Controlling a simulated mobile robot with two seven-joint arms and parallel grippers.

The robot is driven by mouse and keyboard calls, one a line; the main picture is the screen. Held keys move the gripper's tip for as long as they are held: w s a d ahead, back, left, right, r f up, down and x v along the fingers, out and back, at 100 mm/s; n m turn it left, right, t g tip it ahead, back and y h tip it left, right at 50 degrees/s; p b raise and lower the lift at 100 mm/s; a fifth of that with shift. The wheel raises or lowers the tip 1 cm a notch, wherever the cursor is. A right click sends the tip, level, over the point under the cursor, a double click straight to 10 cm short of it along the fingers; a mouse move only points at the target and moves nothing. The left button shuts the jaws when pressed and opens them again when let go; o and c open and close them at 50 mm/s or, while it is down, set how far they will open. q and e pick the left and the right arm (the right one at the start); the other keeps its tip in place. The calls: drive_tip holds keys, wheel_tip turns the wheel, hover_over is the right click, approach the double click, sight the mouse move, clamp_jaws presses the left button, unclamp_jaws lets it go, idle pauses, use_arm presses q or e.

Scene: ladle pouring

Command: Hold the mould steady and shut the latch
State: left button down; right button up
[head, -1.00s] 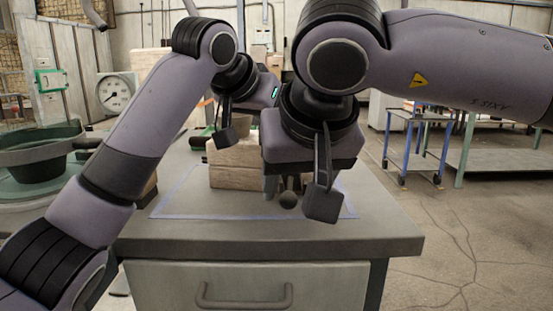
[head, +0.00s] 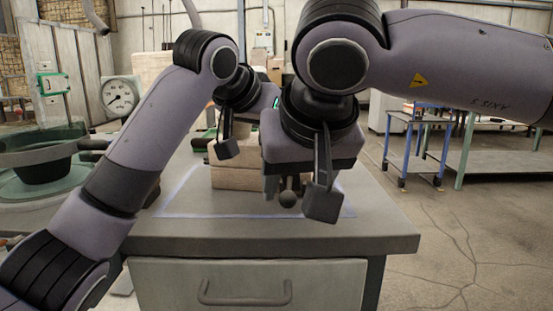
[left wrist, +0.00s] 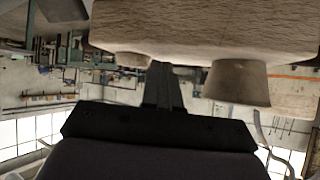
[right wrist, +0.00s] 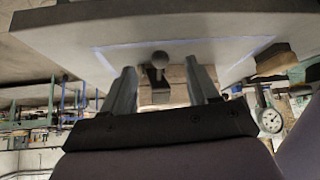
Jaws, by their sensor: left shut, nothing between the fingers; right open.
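The mould (head: 235,178), a pale tan two-layer block, stands on the grey bench, partly hidden by my arms. My left gripper (left wrist: 163,85) is shut and empty, close beside the mould; contact cannot be told. My right gripper (head: 296,196) is open and points down at the mould's near side. A dark round knob (head: 288,200), seemingly the latch's handle, lies between its fingers in view. The right wrist view also shows the knob (right wrist: 160,59), apart from both fingers.
The bench top (head: 385,228) has a blue outline around the mould, with bare room at its right. A round dial (head: 119,97) and a green-rimmed vessel (head: 45,165) stand at left. A blue trolley (head: 412,155) is at the back right.

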drive_tip(key=shift+s+f, duration=0.1)
drive_tip(key=shift+f, duration=0.25)
idle(0.3)
